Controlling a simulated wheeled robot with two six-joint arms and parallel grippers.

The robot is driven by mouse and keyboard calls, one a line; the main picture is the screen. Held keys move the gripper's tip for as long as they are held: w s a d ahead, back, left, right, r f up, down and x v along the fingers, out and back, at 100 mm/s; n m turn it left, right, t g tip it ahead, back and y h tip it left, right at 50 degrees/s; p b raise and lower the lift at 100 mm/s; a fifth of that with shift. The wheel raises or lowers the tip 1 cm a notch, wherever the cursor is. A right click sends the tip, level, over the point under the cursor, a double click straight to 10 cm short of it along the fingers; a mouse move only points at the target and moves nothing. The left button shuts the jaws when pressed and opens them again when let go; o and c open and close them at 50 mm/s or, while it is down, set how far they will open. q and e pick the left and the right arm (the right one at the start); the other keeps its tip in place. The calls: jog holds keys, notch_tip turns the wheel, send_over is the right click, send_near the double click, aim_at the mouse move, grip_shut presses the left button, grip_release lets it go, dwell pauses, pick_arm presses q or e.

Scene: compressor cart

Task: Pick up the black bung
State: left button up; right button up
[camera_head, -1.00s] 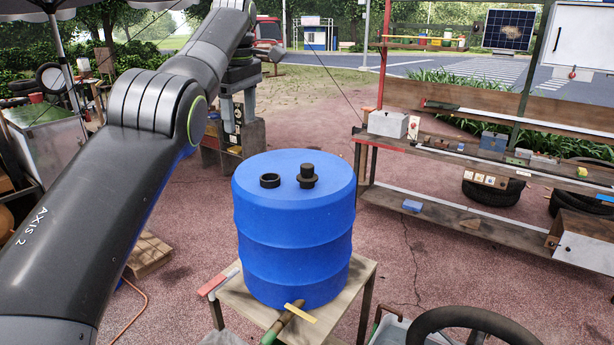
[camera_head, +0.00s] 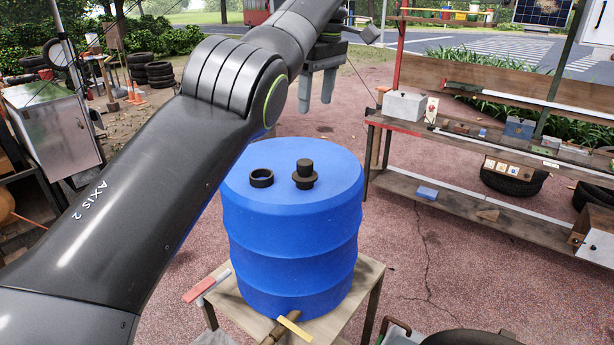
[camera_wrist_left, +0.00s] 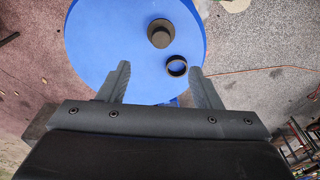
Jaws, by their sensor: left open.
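The black bung (camera_head: 305,172) stands upright on top of the blue barrel (camera_head: 290,235), in the head view. It has a narrow knob above a wider collar. A black ring (camera_head: 261,177) sits beside it on the left. In the left wrist view the bung (camera_wrist_left: 160,34) and the ring (camera_wrist_left: 176,66) show on the blue barrel top (camera_wrist_left: 100,40). My left gripper (camera_head: 317,98) hangs fingers down above and beyond the barrel. Its fingers are apart and empty, and the bung lies ahead of them in the wrist view (camera_wrist_left: 158,78). My right gripper is not in view.
The barrel stands on a small wooden table (camera_head: 373,275). A wooden shelf bench (camera_head: 450,210) with a grey box (camera_head: 404,105) and small items stands to the right. A metal cabinet (camera_head: 50,135) is at the left. Open paving surrounds the barrel.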

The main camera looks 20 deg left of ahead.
pick_arm(q)
notch_tip(320, 180, down, 4)
jog(key=b, duration=0.7)
send_over(305, 162)
jog(key=d, duration=0.2)
jog(key=f, duration=0.4)
jog(key=shift+s+a, duration=0.15)
jog(key=shift+a, duration=0.1)
jog(key=shift+s+a+f+b, duration=0.1)
jog(key=shift+f+b, duration=0.65)
jog(key=shift+f, duration=0.15)
jog(key=shift+f+b, duration=0.3)
jog(key=shift+f, duration=0.05)
jog(key=shift+a+f, duration=0.15)
jog(key=shift+f, duration=0.15)
jog(key=f+b, duration=0.2)
jog(key=a+f+b, duration=0.1)
jog(key=f+b, duration=0.1)
jog(key=shift+w+f, duration=0.1)
jog(key=shift+w, duration=0.15)
jog(key=shift+w+f, duration=0.1)
jog(key=shift+f, duration=0.3)
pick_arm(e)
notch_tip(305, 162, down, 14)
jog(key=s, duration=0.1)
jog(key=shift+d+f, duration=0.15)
pick_arm(q)
jog(key=shift+r, duration=0.1)
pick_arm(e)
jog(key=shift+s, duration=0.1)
